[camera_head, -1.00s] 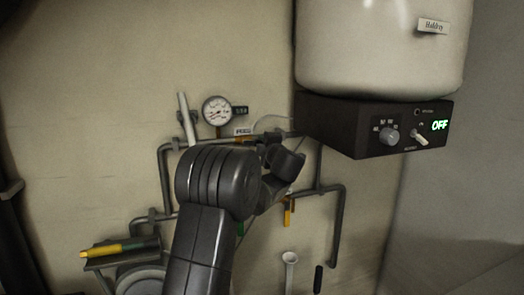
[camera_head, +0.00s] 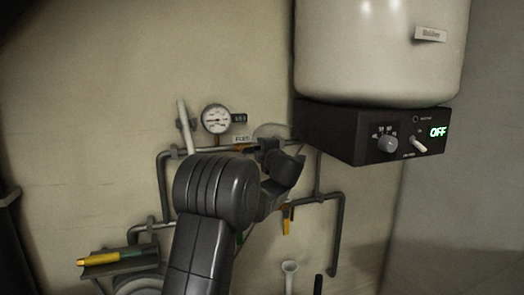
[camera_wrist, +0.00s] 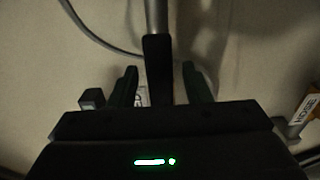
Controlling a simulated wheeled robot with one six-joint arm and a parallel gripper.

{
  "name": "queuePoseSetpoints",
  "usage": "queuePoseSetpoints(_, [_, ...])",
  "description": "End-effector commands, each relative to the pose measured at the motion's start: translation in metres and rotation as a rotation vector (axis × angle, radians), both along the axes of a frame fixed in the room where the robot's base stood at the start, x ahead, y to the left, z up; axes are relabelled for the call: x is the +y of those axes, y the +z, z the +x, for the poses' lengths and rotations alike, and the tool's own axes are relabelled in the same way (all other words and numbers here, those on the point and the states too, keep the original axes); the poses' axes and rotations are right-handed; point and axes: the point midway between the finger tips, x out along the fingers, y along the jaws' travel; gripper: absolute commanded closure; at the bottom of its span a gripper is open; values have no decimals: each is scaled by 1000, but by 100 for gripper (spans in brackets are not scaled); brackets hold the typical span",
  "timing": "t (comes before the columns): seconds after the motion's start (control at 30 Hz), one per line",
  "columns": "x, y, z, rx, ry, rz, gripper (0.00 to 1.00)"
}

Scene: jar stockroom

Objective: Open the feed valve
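The feed label, a small white tag (camera_head: 243,139), sits on the wall pipework below a round gauge (camera_head: 215,119). A yellow part shows just under the tag, partly behind my arm. In the wrist view, my gripper (camera_wrist: 160,72) is open, with its two dark green fingers apart. A dark bar (camera_wrist: 158,65) at the end of a grey rod stands between the fingers, with gaps on both sides. I cannot tell whether this bar is the feed valve's handle. In the head view my arm hides the fingers.
A white tank (camera_head: 380,50) sits above a black control box (camera_head: 370,135) showing OFF, to the right of my arm. Another orange handle (camera_head: 286,219) hangs on the lower pipe.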

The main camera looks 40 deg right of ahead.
Motion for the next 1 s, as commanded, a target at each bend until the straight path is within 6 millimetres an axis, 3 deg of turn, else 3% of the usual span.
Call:
queuePoseSetpoints(0.37, [2,0,-7,-2,-2,2,56])
queuePoseSetpoints(0.47, [6,0,-21,-2,-3,2,56])
queuePoseSetpoints(0.8, [29,0,-94,-1,-3,1,56])
queuePoseSetpoints(1.0, [38,0,-123,0,-2,1,56])
